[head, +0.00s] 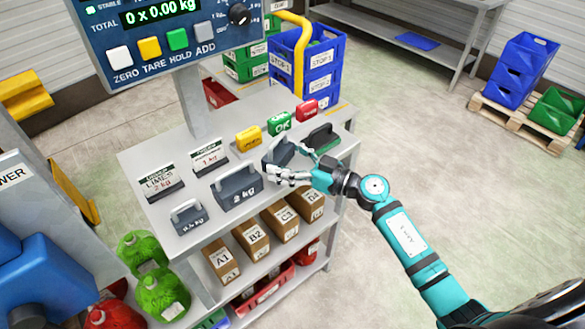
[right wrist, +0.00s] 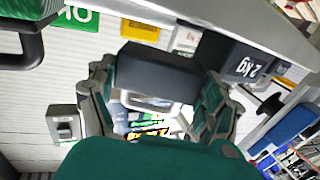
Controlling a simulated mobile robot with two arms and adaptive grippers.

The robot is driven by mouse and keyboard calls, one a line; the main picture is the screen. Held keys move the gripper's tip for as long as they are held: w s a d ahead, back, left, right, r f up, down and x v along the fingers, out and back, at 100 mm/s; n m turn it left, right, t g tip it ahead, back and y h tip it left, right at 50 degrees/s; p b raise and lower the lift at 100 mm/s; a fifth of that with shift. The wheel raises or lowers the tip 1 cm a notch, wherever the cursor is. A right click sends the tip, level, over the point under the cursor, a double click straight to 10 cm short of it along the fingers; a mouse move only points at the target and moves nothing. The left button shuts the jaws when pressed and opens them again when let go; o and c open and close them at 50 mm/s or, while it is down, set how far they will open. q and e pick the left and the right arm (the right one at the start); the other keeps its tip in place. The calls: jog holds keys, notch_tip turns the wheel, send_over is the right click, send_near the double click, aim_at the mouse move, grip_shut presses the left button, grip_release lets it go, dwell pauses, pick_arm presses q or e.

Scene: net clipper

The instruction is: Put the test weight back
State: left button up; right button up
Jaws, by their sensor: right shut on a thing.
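Dark blue-grey block weights with handles stand on the grey shelf top (head: 150,158) in the head view. A small one marked 0.5 kg (head: 188,220) is front left, and a 2 kg one (head: 236,192) is in the middle. A third dark weight (head: 280,150) is behind my right gripper (head: 272,174); its label is hidden. In the right wrist view my right gripper (right wrist: 155,105) is shut on this dark block (right wrist: 155,68), with its pale handle between the fingers. The 2 kg weight (right wrist: 245,65) shows beside it. My left gripper is not in view.
A dark green handled block (head: 322,138) stands right of the held weight. Yellow, green OK (head: 279,122) and red blocks stand behind. Labelled cards (head: 208,158) stand at back left. Brown boxes (head: 252,238) fill the shelf below. A scale display (head: 165,35) rises above.

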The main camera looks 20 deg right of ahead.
jog(key=shift+w+r, duration=0.2)
jog(key=shift+w, duration=0.25)
jog(key=shift+f+b, duration=0.55)
jog(key=shift+f, duration=1.2)
jog(key=o, duration=1.5)
jog(key=shift+s+f, duration=0.1)
jog(key=shift+f, duration=0.2)
jog(key=shift+r, duration=0.15)
jog(key=b+v, duration=0.1)
jog(key=v, duration=1.1)
